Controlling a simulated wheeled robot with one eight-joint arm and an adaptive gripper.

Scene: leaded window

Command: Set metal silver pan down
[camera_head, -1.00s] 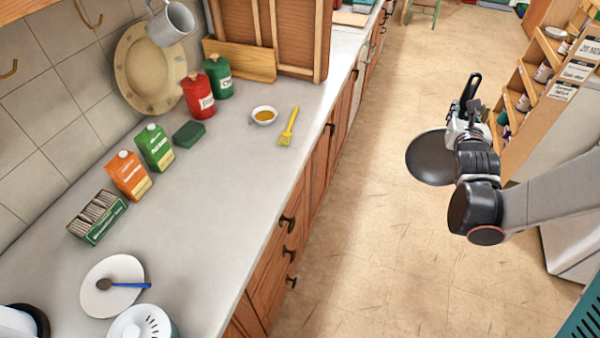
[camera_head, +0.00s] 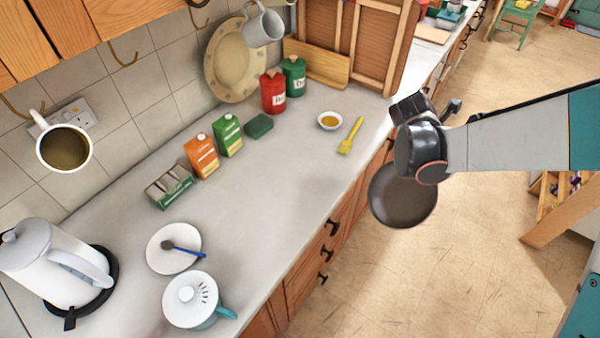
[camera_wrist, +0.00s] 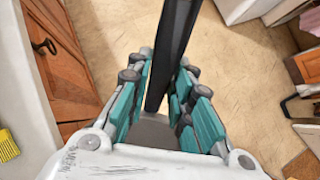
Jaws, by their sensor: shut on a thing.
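The metal pan (camera_head: 402,196) is dark grey and round. It hangs in the air over the floor, just off the counter's front edge in the head view. My gripper is mostly hidden behind my own wrist in the head view. In the wrist view my gripper (camera_wrist: 160,110) has its teal-padded fingers closed on the pan's black handle (camera_wrist: 172,50). Only a small grey part of the pan shows between the fingers there. The grey counter (camera_head: 265,220) lies left of the pan, with bare surface in its middle and front.
A yellow brush (camera_head: 350,136) and a small bowl (camera_head: 329,121) lie on the counter near my wrist.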

